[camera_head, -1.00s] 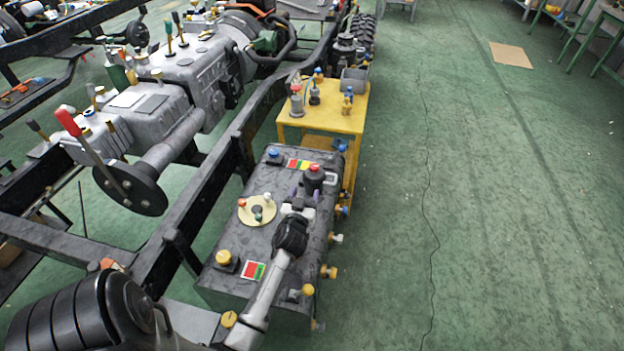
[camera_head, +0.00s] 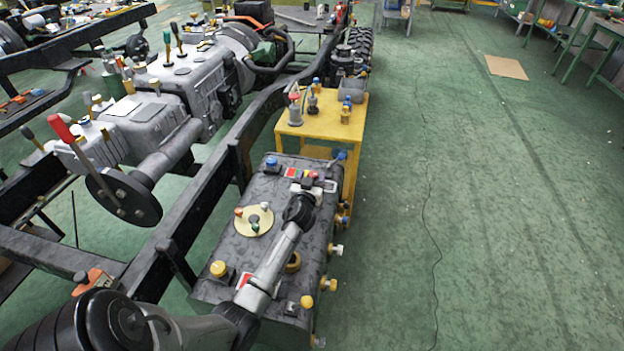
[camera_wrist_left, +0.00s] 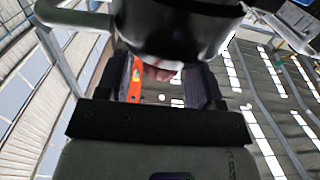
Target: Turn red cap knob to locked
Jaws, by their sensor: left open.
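The knob with a red cap (camera_head: 313,175) stands near the far right part of the grey tank top in the head view. Its dark body is mostly hidden by my left gripper (camera_head: 307,186). My left gripper is open, right at the knob; I cannot tell whether its fingers touch it. In the left wrist view the gripper's dark fingers (camera_wrist_left: 160,88) stand apart, with an orange strip (camera_wrist_left: 134,80) showing between them and a dark round body (camera_wrist_left: 180,30) above. My right gripper is out of view.
The grey tank (camera_head: 240,285) also carries a blue knob (camera_head: 271,161), a round cream plate (camera_head: 254,220) with small knobs, and yellow knobs (camera_head: 218,268). A yellow table (camera_head: 330,130) stands behind it. The chassis rail (camera_head: 215,185) runs along the left. The green floor to the right is clear.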

